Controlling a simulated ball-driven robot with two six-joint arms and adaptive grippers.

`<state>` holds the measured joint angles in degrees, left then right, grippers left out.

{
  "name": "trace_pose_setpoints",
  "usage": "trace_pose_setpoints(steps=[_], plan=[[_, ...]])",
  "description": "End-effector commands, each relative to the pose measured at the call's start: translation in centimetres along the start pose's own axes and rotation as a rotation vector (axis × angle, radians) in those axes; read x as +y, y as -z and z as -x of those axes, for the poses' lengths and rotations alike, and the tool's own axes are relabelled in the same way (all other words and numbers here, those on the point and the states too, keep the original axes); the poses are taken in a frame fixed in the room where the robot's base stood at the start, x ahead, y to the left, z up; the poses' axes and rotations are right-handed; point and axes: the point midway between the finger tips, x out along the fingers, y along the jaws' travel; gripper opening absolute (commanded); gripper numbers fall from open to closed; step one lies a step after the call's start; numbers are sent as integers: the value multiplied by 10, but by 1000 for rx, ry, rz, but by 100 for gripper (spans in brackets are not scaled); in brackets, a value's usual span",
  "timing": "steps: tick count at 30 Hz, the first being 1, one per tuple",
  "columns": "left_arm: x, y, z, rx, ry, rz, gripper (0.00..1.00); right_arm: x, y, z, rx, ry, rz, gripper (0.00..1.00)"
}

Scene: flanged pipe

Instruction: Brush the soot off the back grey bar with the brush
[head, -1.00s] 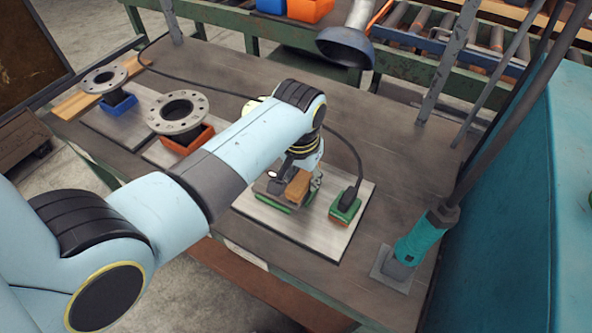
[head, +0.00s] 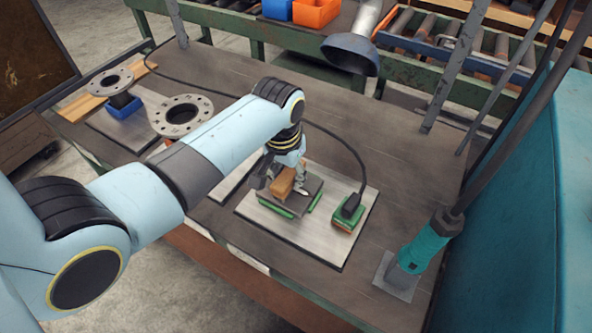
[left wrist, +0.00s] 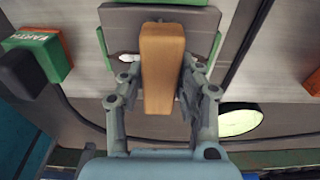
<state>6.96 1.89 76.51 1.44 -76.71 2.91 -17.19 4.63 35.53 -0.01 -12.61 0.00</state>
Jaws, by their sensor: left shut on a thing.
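My left gripper (head: 288,178) is shut on a tan wooden block, the brush (head: 285,184), over the pale metal plate at the middle of the bench. In the left wrist view the brush (left wrist: 162,68) stands between the two fingers (left wrist: 157,90); its bristles are hidden. A dark grey piece (head: 309,200) with green edges lies on the plate under and beside the brush. It also shows in the left wrist view (left wrist: 205,20). I cannot tell whether the brush touches it, nor make out soot or which part is the back bar. My right gripper is out of view.
A green and orange earth clamp (head: 348,214) with a black cable sits right of the grey piece. A teal tool (head: 424,245) stands at the bench's right. A blue-grey hood (head: 351,53) hangs at the back. Flanges (head: 181,114) stand at left.

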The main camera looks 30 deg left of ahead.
Motion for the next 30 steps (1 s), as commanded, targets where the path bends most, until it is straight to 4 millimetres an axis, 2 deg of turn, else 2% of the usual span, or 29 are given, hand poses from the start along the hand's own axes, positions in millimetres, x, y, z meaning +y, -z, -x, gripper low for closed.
trace_pose_setpoints(steps=[17, 24, 30], plan=[[-28, 1, 0, 1, 0, 0, 7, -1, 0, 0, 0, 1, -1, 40], [-45, 0, -1, 1, 1, -1, 7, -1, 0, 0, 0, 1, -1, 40], [-44, 0, -1, 1, -2, 0, 7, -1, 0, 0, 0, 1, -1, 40]])
